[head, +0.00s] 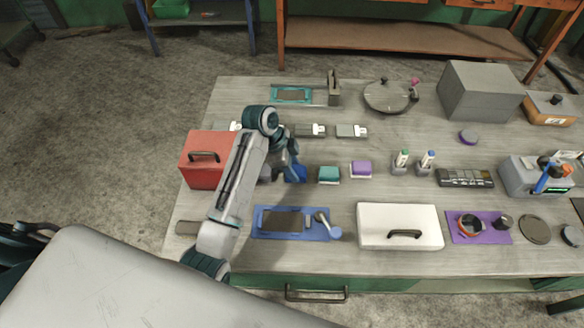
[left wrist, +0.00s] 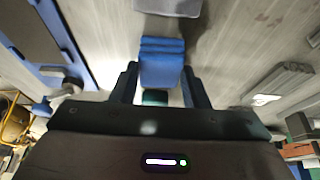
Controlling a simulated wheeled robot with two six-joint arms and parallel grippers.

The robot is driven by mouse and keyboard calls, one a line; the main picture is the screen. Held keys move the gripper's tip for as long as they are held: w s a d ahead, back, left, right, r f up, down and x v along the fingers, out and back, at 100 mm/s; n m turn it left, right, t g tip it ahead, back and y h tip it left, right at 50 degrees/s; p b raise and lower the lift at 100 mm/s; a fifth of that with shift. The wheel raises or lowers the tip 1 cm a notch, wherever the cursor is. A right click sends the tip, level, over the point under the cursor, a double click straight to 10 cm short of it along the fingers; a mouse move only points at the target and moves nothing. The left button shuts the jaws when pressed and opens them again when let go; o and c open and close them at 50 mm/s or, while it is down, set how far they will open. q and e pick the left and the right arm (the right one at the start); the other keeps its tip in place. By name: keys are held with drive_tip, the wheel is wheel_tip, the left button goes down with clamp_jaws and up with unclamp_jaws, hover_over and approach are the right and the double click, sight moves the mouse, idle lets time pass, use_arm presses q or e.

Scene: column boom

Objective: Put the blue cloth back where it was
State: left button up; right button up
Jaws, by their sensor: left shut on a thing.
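The blue cloth (head: 298,173) is a small folded block, seen beside the end of my left arm above the middle left of the workbench. My left gripper (head: 290,169) is shut on it. In the left wrist view the blue cloth (left wrist: 162,62) sits between the two dark fingers of the left gripper (left wrist: 160,82). My arm hides part of the bench around the cloth. My right gripper does not show.
A red box (head: 194,174) stands left of my arm. A blue mat (head: 261,234) with a dark panel lies in front, beside a white case (head: 399,218). White-ended grey blocks (head: 352,131) lie behind. Two small bottles in holders (head: 402,160) stand right of the purple cloth.

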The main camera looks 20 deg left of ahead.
use_arm(q)
drive_tip(key=shift+a, duration=0.1)
drive_tip(key=shift+s, duration=0.15)
drive_tip(key=o, duration=0.9)
drive_tip(key=shift+o, duration=0.2)
drive_tip(key=shift+a+r, duration=0.1)
drive_tip(key=shift+r, duration=0.15)
drive_tip(key=b+v, duration=0.1)
drive_tip(key=v, duration=0.3)
drive_tip(key=shift+a+r+b, duration=0.15)
drive_tip(key=shift+r+b, duration=0.05)
drive_tip(key=shift+b, duration=0.1)
drive_tip(key=p+v, duration=0.4)
drive_tip(key=v, duration=0.3)
drive_tip(key=shift+p, duration=0.3)
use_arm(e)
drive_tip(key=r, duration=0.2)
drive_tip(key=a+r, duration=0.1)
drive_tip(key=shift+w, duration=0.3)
